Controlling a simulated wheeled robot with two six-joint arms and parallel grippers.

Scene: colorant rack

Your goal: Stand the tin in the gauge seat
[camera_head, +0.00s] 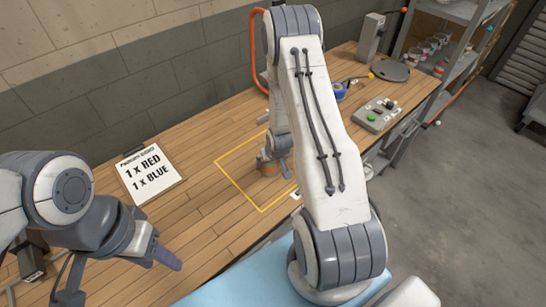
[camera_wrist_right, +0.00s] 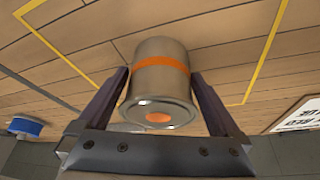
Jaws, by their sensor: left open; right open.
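A metal tin with an orange band and an orange dot on its lid fills the middle of the right wrist view (camera_wrist_right: 160,72). In the head view the tin (camera_head: 268,166) stands inside the yellow square on the bench, partly hidden by my right gripper (camera_head: 277,158). My right gripper is open, with one finger on each side of the tin (camera_wrist_right: 161,85); I cannot tell whether either finger touches it. My left gripper (camera_head: 163,256) is open and empty above the front left of the bench. I cannot identify the gauge seat for certain.
A clipboard (camera_head: 150,175) reading 1 x RED, 1 x BLUE lies left of the yellow outline (camera_head: 236,188). A blue item (camera_head: 339,91), a button box (camera_head: 376,114), a dark round plate (camera_head: 389,70) and a grey upright device (camera_head: 371,37) stand further back. A shelf rack (camera_head: 446,45) holds small tins.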

